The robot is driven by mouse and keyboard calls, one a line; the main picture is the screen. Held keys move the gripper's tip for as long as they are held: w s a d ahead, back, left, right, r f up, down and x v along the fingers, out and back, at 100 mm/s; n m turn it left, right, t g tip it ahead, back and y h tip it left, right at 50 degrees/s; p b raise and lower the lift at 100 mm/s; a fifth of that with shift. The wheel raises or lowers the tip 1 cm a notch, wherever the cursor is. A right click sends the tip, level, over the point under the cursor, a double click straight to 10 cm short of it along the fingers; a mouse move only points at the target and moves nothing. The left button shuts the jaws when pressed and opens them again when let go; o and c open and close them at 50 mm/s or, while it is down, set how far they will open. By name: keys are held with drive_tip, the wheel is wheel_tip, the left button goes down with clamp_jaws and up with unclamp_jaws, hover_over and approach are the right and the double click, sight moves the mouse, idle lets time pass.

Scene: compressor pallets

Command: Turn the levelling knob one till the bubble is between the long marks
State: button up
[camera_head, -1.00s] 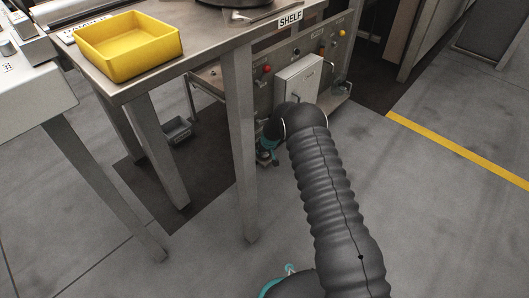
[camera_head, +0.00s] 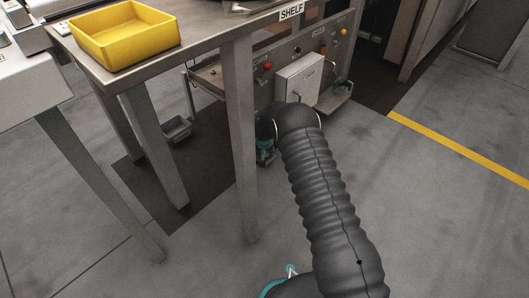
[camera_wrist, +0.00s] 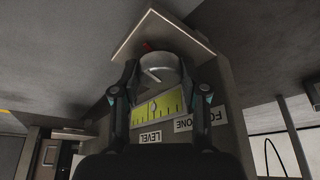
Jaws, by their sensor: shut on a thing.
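The levelling knob (camera_wrist: 157,72) is a round grey metal knob with a pale line on its face, seen in the wrist view. My gripper (camera_wrist: 156,80) is shut on it, with one dark finger on each side. Just below it is the yellow-green level scale (camera_wrist: 171,105) with black marks. A "LEVEL" label (camera_wrist: 150,138) and a "FOOT ONE" label (camera_wrist: 197,122) read upside down. In the head view the knob is hidden, and my arm reaches down beside the shelf leg.
A steel shelf table (camera_head: 170,55) carries a yellow bin (camera_head: 125,40). Its front leg (camera_head: 242,150) stands close left of my arm. Behind is a panel with a white box (camera_head: 298,80) and coloured buttons. A small grey bin (camera_head: 177,130) lies below. Floor at right is clear.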

drive_tip(key=shift+w+r, duration=0.1)
idle(0.3)
drive_tip(key=o, duration=1.1)
drive_tip(key=shift+o, duration=0.2)
drive_tip(key=v, duration=1.2)
